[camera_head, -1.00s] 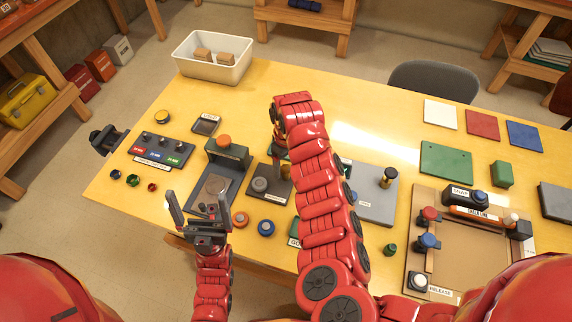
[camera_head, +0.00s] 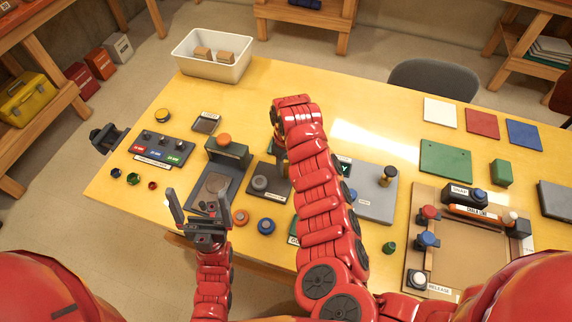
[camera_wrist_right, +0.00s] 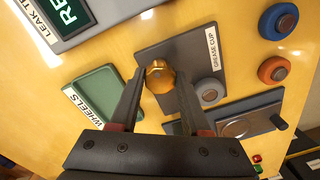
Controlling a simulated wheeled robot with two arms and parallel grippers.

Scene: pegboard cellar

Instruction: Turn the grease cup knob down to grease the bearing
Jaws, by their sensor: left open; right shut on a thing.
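The grease cup station is a dark plate (camera_wrist_right: 173,53) with a white "GREASE CUP" label. On it are a brass knob (camera_wrist_right: 159,78) and a round grey part (camera_wrist_right: 209,91). My right gripper (camera_wrist_right: 160,79) is shut on the brass knob, with one finger on each side, seen from above in the right wrist view. In the head view the red right arm hides most of the knob; the plate's grey part (camera_head: 259,183) shows left of the arm. My left gripper (camera_head: 200,212) is open and empty near the table's front edge.
A dark press-like fixture (camera_head: 229,150) with an orange top stands left of the grease cup plate. A green "WHEELS" tray (camera_wrist_right: 95,97) lies beside the plate. Orange (camera_head: 240,217) and blue (camera_head: 267,226) discs lie in front. A white bin (camera_head: 213,56) stands at the back left.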

